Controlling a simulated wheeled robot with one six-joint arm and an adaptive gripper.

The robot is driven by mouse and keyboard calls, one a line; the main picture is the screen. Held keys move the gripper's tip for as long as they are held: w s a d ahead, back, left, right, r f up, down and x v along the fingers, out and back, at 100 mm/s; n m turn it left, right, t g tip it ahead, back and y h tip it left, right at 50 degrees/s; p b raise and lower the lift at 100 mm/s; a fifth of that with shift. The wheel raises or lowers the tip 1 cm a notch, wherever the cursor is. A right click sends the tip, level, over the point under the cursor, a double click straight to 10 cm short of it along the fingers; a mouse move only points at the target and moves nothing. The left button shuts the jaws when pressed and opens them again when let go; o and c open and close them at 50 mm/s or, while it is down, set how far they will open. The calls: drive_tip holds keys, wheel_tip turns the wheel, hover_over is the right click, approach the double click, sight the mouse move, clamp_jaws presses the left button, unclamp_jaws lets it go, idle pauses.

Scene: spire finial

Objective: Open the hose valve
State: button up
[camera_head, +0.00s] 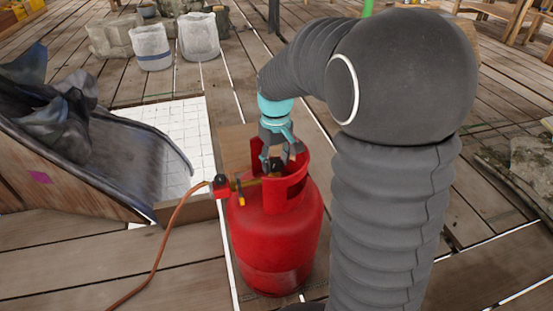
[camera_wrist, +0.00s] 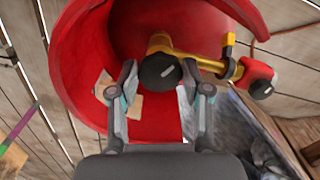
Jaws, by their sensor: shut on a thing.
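A red gas cylinder (camera_head: 275,235) stands upright on the deck with a red collar around its top. Inside the collar, a brass valve (camera_wrist: 207,63) carries a round black knob (camera_wrist: 160,71). My gripper (camera_head: 279,160) reaches down into the collar from above. In the wrist view, my gripper (camera_wrist: 159,75) has one finger on each side of the black knob and is shut on it. A small yellow lever (camera_wrist: 229,46) sits on the brass fitting to the right, beside a red regulator (camera_wrist: 257,77); the regulator also shows in the head view (camera_head: 221,186).
An orange hose (camera_head: 165,238) runs from the regulator down across the planks. A dark curved trough (camera_head: 110,150) with a wooden side stands left, close to the cylinder. Pale buckets (camera_head: 151,46) stand at the back. The planks at front left are mostly clear.

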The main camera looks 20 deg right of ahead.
sight(276, 164)
drive_tip(key=o, duration=1.2)
drive_tip(key=shift+c, duration=0.2)
wheel_tip(276, 164, up, 12)
